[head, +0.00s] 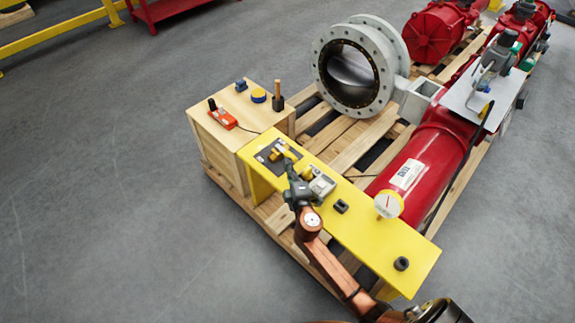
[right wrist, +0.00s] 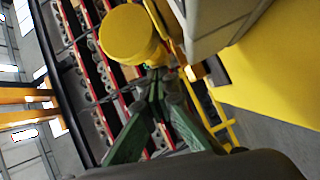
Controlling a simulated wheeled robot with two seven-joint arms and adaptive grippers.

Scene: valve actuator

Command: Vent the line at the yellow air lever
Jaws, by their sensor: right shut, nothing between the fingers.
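A yellow fitting (head: 276,155), which looks like the air lever, sits on a dark plate at the left end of the yellow bench (head: 375,233). My right gripper (head: 288,162) is right by it, with closed, empty fingers; I cannot tell whether they touch it. A small grey unit (head: 321,186) with a yellow part is just right of the gripper. In the right wrist view, the green fingertips (right wrist: 157,78) meet just below a yellow round knob (right wrist: 130,35). The gripper partly hides the plate. My left gripper is out of view.
A wooden box (head: 222,147) with an orange tool (head: 222,118) stands left of the bench. A white gauge (head: 388,205) rises near the bench's far edge. A red cylinder (head: 432,150) and a grey flanged valve (head: 319,75) lie behind. The floor at left is clear.

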